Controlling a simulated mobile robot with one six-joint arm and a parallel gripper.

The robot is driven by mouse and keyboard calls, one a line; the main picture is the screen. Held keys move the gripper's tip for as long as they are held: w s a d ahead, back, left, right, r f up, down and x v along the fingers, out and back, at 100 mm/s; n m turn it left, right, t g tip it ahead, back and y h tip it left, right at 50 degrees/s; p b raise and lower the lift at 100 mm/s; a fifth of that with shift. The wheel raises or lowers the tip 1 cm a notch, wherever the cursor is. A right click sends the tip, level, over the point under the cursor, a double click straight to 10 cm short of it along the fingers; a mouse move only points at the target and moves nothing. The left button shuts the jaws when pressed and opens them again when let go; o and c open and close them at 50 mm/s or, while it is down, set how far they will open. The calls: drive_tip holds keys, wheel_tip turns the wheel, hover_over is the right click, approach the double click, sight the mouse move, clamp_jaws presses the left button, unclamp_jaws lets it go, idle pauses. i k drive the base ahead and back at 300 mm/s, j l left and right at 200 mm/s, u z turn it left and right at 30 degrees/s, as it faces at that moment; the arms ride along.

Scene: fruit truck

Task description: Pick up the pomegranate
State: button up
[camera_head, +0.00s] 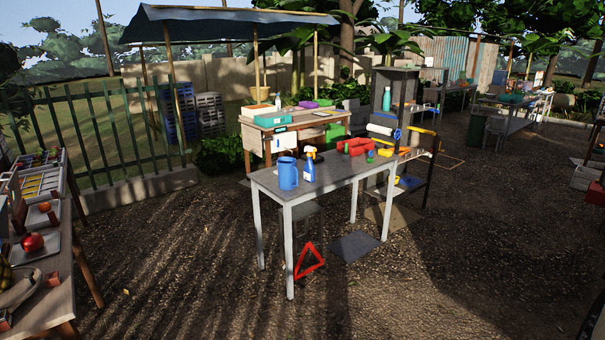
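A round red fruit (33,242), which looks like the pomegranate, sits on a pale grey tray or board (42,256) on the wooden stall table (64,290) at the left edge of the head view. It appears unobstructed from this side. A smaller orange-red fruit (44,206) lies farther back on the same stall. My gripper is not in view, so its place relative to the fruit cannot be seen.
A grey table (330,176) with a blue jug (287,173) and a spray bottle (310,166) stands in the middle. A red warning triangle (309,262) is on the ground by its legs. Open gravel (180,260) lies between the stall and this table. A green fence (100,130) runs behind.

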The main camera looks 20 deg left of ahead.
sight(32, 243)
drive_tip(key=i+j+u, duration=0.8)
drive_tip(key=i+u, duration=0.7)
drive_tip(key=i+l+u, duration=0.15)
drive_tip(key=i+u, duration=0.35)
drive_tip(key=i, duration=0.2)
drive_tip(key=i+u, duration=0.1)
drive_tip(key=i, duration=0.4)
drive_tip(key=i+u, duration=0.1)
drive_tip(key=i, duration=0.4)
drive_tip(key=i+l+u, duration=0.1)
drive_tip(key=i, duration=0.4)
drive_tip(key=i+l, duration=0.2)
drive_tip(key=i, duration=0.3)
drive_tip(key=i+l+u, duration=0.15)
drive_tip(key=i, duration=0.35)
drive_tip(key=i+j+u, duration=0.1)
drive_tip(key=i+u, duration=0.15)
drive_tip(key=u, duration=0.15)
drive_tip(key=i+u, duration=0.25)
drive_tip(key=u, duration=0.2)
drive_tip(key=i+u, duration=0.25)
drive_tip(key=u, duration=0.15)
drive_tip(key=i+l+u, duration=0.2)
drive_tip(key=u, duration=0.2)
drive_tip(key=i+l+u, duration=0.2)
drive_tip(key=u, duration=0.25)
